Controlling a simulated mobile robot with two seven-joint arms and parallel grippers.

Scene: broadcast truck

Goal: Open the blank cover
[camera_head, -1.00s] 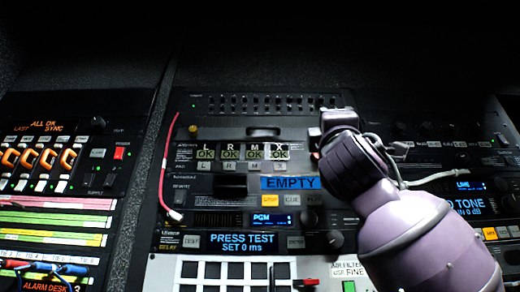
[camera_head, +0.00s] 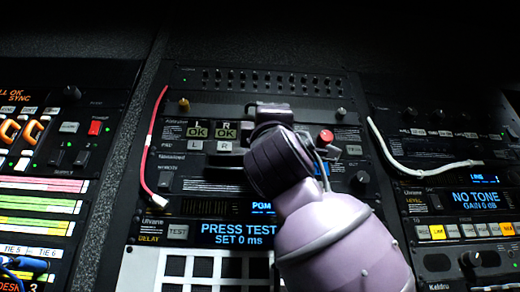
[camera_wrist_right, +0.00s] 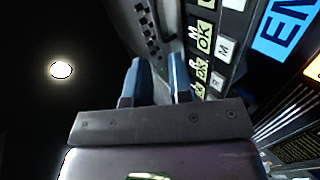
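The blank cover seems to be the plain dark strip (camera_head: 215,108) below the row of small switches, with a brass knob (camera_head: 184,105) at its left end. My right arm comes in from the lower right, and my right gripper (camera_head: 268,108) is in front of the middle of this strip, hiding its handle area. In the wrist view my right gripper's two blue-grey fingers (camera_wrist_right: 156,75) stand apart with nothing clearly seen between them, close beside the panel face. I cannot tell whether they touch it. My left gripper is in neither view.
Below the strip are lit OK tiles (camera_head: 197,132). A red knob (camera_head: 326,136) sits right of my gripper. A red cable (camera_head: 148,150) hangs at left and a white cable (camera_head: 410,163) at right. A PRESS TEST display (camera_head: 235,233) is lower down.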

